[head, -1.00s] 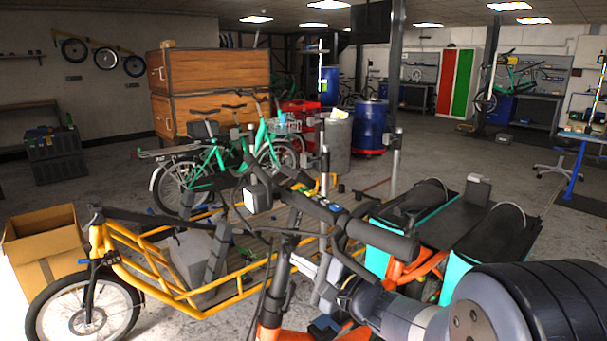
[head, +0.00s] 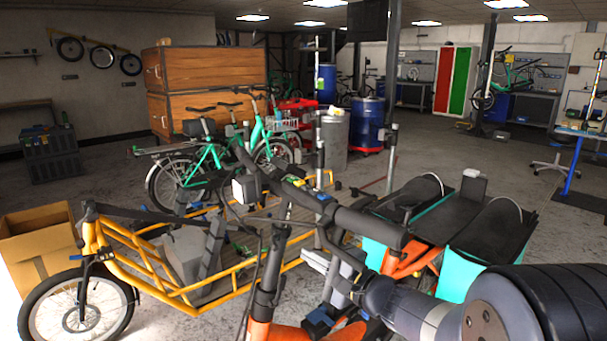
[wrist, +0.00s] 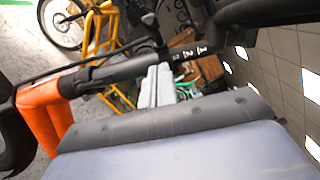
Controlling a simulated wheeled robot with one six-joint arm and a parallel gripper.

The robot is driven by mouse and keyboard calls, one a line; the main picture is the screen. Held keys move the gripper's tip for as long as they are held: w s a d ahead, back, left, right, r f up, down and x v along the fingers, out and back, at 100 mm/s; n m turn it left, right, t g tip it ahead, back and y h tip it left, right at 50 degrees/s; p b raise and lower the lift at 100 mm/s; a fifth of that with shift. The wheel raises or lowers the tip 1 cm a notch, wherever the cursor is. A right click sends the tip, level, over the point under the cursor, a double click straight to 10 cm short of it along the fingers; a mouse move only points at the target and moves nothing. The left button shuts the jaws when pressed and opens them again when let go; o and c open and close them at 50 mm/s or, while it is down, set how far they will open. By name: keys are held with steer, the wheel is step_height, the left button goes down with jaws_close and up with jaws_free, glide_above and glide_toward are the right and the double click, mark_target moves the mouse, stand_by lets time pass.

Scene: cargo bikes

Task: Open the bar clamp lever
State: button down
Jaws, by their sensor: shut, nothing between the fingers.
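The orange cargo bike's black handlebar (head: 345,217) runs across the middle of the head view, above a dark stem (head: 268,275) and an orange column (head: 272,333). In the wrist view a black tube (wrist: 115,70) meets an orange tube (wrist: 42,115) at the left. I cannot clearly pick out the clamp lever; it may be among the dark parts around the stem. My gripper (head: 318,263) is below the handlebar, right of the stem. In the wrist view my gripper (wrist: 157,80) has its pale fingers together and empty, close to the black tube; contact cannot be told.
A yellow cargo bike frame (head: 160,277) stands behind at left, with a cardboard box (head: 38,250) beyond its wheel. Turquoise-sided black bags (head: 470,235) are at right. The handlebar and its cables (head: 228,205) crowd the space around my gripper.

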steer(key=s+d, duration=0.5)
steer(key=s, duration=0.3)
steer(key=s+a+r+p+x, duration=0.1)
steer(key=p+x, duration=0.3)
steer(key=x, duration=0.8)
steer(key=w+d+f+p, duration=0.2)
steer(key=w+d, duration=0.1)
steer(key=d, duration=0.3)
steer(key=b+v, duration=0.1)
steer(key=v, duration=0.8)
steer(key=s+a+f+n+g+p, duration=0.1)
steer(key=s+a+n+g, duration=0.2)
steer(key=s, duration=0.3)
steer(key=s+a+f+n+g+h+p, duration=0.1)
steer(key=s+a+f+n+g, duration=0.1)
steer(key=s+a+g, duration=0.3)
steer(key=shift+s+f+n+g, duration=0.25)
steer(key=shift+s+n+g, duration=0.3)
steer(key=shift+s, duration=0.4)
